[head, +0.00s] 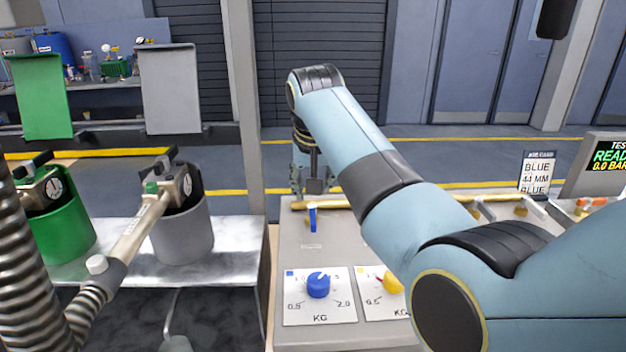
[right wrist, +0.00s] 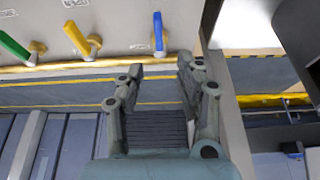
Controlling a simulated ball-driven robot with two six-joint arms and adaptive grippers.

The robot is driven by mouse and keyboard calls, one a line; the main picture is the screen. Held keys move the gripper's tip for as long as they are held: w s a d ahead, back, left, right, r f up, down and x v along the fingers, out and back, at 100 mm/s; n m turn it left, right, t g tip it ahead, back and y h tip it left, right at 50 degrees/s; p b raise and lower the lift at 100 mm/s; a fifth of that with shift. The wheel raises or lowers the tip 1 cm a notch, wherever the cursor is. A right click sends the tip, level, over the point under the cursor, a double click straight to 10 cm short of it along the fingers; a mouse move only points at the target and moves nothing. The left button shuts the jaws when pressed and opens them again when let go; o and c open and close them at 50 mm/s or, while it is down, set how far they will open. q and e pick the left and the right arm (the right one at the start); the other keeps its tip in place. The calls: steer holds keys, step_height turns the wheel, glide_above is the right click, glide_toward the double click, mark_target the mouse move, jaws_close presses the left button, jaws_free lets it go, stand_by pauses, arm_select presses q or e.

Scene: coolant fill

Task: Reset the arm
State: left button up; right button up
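My right arm reaches in from the right of the head view. Its gripper (head: 313,187) points down at the far edge of the grey bench, beside the blue lever (head: 312,217). In the right wrist view the gripper (right wrist: 162,68) has its two fingers spread with nothing between them. The blue lever (right wrist: 158,34) there stands just beyond the fingertips; I see no contact. My left gripper is not in view.
The bench panel (head: 292,250) carries a blue knob (head: 318,285) and a yellow knob (head: 393,283). Yellow (right wrist: 76,38) and green levers (right wrist: 13,45) sit along the pipe. A nozzle (head: 140,228) rests at the grey holder (head: 182,235), left. A display (head: 607,158) reads 0.0 BAR.

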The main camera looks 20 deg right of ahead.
steer(key=shift+s+r, duration=0.25)
steer(key=shift+r, duration=0.45)
